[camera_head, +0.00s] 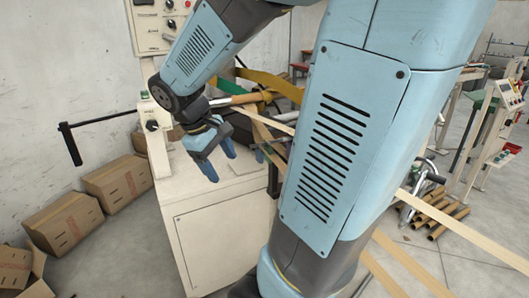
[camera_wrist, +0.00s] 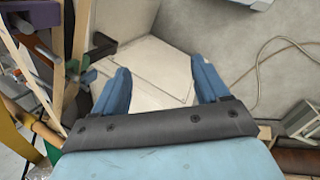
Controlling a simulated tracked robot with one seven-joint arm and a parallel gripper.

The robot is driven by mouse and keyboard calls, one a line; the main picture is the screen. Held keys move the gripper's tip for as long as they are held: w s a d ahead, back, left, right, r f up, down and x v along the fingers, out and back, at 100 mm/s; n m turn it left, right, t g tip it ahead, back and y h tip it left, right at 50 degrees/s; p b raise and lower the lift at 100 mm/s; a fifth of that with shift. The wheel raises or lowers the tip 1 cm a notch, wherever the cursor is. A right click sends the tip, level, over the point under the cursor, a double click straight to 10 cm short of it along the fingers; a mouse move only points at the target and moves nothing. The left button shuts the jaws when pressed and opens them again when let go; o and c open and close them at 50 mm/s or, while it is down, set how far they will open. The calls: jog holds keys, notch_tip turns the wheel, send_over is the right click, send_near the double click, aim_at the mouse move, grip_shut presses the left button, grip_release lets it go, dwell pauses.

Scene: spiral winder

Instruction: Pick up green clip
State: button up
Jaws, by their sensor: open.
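My gripper (camera_head: 218,164) hangs over the front part of the cream machine cabinet in the head view. Its two blue fingers are apart with nothing between them, and the wrist view shows the same open gap (camera_wrist: 160,72). I cannot make out the green clip for certain. A small green piece (camera_wrist: 72,68) shows among the strips at the left of the wrist view, outside the fingers and to their left. It may be the clip, but it is too small to tell.
The cream cabinet (camera_head: 222,225) stands under my gripper. Pale strips (camera_head: 470,234) run across to the right, partly hidden by my arm. A black handle (camera_head: 70,144) sticks out at the left. Cardboard boxes (camera_head: 65,222) stand on the floor at left. Brown tubes (camera_head: 437,212) lie at right.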

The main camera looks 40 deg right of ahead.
jog(key=w+d+f+n+g+h, duration=0.4)
jog(key=w+d+f+n+h, duration=0.15)
jog(key=w+d, duration=0.2)
jog(key=n+h, duration=0.6)
jog(key=h, duration=0.2)
send_near(266, 149)
jog(key=x, duration=0.8)
jog(key=shift+s+d+r, duration=0.2)
jog(key=c, duration=1.1)
jog(key=shift+r, duration=0.1)
jog(key=shift+c, duration=0.2)
